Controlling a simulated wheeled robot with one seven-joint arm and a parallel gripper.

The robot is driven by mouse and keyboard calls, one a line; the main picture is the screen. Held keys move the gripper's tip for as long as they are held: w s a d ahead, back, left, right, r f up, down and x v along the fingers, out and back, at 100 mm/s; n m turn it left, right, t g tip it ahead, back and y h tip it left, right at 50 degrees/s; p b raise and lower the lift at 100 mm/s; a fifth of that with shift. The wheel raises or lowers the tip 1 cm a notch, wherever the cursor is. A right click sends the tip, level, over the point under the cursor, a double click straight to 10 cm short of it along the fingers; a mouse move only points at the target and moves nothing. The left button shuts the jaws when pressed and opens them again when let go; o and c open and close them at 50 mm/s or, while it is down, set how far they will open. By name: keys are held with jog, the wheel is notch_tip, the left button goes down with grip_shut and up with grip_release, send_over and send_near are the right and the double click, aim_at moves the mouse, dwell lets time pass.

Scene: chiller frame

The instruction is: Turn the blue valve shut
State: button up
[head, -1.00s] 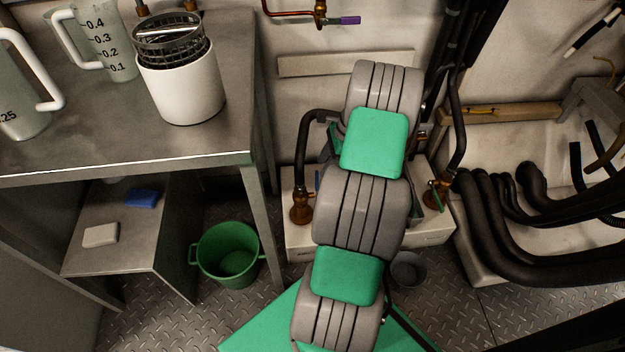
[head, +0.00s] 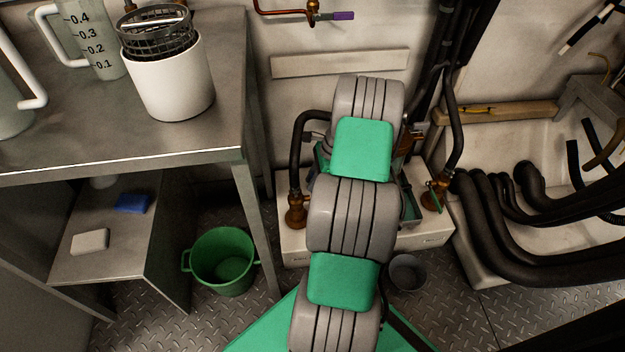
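The left brass valve body (head: 296,215) stands on a pale ledge, at the foot of a black insulated pipe, just left of my arm. I cannot clearly make out its blue handle now; my arm crosses the area just right of the valve. My arm's grey and green links rise through the middle of the view and lean over the ledge. My gripper is hidden beyond the arm's far end, so its fingers and any contact with the valve cannot be seen.
A green-handled brass valve (head: 434,195) stands right of my arm, and a purple-handled valve (head: 343,16) is on the wall above. A steel table (head: 215,115) and green bucket (head: 222,262) are at left. Thick black hoses (head: 505,235) crowd the right.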

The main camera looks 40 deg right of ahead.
grip_shut()
dwell(0.9)
